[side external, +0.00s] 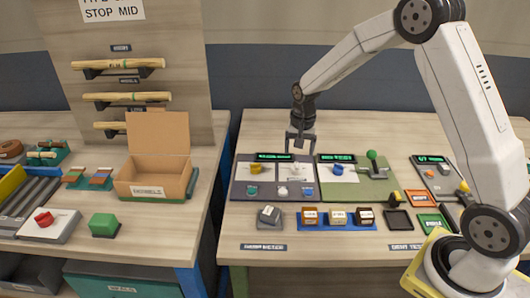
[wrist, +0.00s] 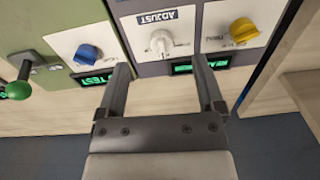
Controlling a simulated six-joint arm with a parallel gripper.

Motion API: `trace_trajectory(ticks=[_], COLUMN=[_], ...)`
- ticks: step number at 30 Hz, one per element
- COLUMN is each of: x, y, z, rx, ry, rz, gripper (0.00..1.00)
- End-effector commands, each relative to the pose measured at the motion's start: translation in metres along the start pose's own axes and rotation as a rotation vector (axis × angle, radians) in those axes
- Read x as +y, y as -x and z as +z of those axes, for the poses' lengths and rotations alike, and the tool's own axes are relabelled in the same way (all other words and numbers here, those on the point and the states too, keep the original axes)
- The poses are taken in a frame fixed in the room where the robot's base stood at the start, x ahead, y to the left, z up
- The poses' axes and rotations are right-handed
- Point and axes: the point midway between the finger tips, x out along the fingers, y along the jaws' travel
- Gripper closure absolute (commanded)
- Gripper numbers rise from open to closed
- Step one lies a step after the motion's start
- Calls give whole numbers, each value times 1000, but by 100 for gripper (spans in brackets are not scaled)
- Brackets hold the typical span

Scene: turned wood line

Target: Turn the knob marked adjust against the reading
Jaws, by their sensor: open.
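The white knob (wrist: 161,43) sits on a white plate under a label reading ADJUST (wrist: 157,17) in the wrist view. In the side view the white knob (side external: 295,168) is on the grey panel, below my gripper (side external: 300,147). My gripper (wrist: 163,68) is open and empty, its fingers pointing down at the panel. The knob shows between and just beyond the fingertips, apart from them. A green-lit display (wrist: 182,69) is partly hidden by a finger; its reading is not legible. It also shows in the side view (side external: 273,157).
A yellow knob (wrist: 242,31) and a blue knob (wrist: 87,54) flank the white one. A green-topped lever (side external: 372,156) stands on the green panel to the right. Several small blocks sit on a blue tray (side external: 371,226) in front. An open cardboard box (side external: 150,190) is on the left bench.

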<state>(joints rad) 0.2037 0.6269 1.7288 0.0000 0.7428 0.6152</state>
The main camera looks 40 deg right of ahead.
Motion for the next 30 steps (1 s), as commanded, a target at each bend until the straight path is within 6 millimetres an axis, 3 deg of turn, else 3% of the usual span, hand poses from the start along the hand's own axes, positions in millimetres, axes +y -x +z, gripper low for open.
trace_trajectory(ticks=[3, 9, 20, 30], x=[0, 0, 1, 1], y=[-12, -21, -25, -55], z=[-22, -40, -42, -40], rx=[-17, -32, -34, -34], ry=[-92, -179, -193, -191], rz=[14, 27, 29, 30], gripper=[13, 13, 13, 13])
